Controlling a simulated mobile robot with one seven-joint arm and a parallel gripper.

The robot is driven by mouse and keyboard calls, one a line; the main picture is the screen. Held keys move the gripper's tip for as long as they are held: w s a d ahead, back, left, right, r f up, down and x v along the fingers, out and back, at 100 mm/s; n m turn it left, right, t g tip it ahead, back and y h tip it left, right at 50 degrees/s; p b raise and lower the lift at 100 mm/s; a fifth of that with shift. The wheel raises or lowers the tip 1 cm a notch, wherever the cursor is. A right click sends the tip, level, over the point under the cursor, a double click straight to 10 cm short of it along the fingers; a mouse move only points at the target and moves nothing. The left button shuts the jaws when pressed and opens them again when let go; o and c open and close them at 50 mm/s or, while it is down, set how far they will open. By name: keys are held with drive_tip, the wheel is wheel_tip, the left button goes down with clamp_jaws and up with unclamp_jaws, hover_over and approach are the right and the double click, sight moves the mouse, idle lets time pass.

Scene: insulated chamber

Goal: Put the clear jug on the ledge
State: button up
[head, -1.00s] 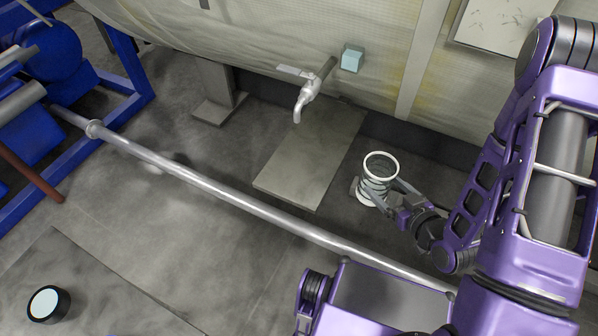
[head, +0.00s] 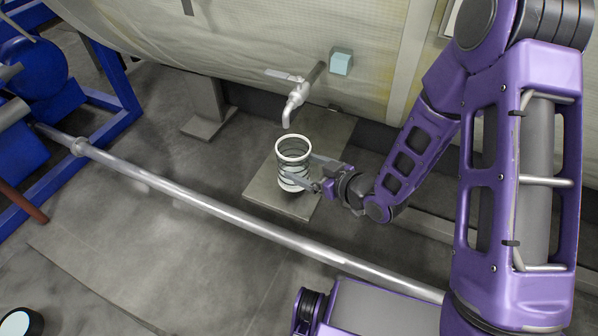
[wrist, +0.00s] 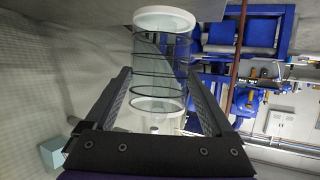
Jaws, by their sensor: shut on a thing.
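The clear jug (head: 292,166) is a see-through cylinder with white rims and dark rings. It is upright in my gripper (head: 306,178), which is shut on its sides. In the head view it appears over the flat grey ledge (head: 262,190) below the tap; whether its base touches the ledge I cannot tell. In the wrist view the jug (wrist: 162,62) sits between the two fingers of my gripper (wrist: 160,95).
A white tap (head: 295,103) sticks out of the insulated wall just behind the jug. A pale blue block (head: 341,61) is on the wall beside it. A long metal pipe (head: 200,203) runs across in front of the ledge. A dark round object (head: 20,322) lies at the lower left.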

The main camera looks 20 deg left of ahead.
sight(305, 175)
drive_tip(key=shift+w+a, duration=0.3)
drive_tip(key=shift+a, duration=0.25)
drive_tip(key=shift+w+a, duration=0.25)
drive_tip(key=shift+a, duration=0.25)
drive_tip(key=shift+a+f, duration=0.1)
drive_tip(key=shift+f+b, duration=0.4)
drive_tip(key=shift+f, duration=1.25)
drive_tip(key=shift+f, duration=0.15)
drive_tip(key=o, duration=1.1)
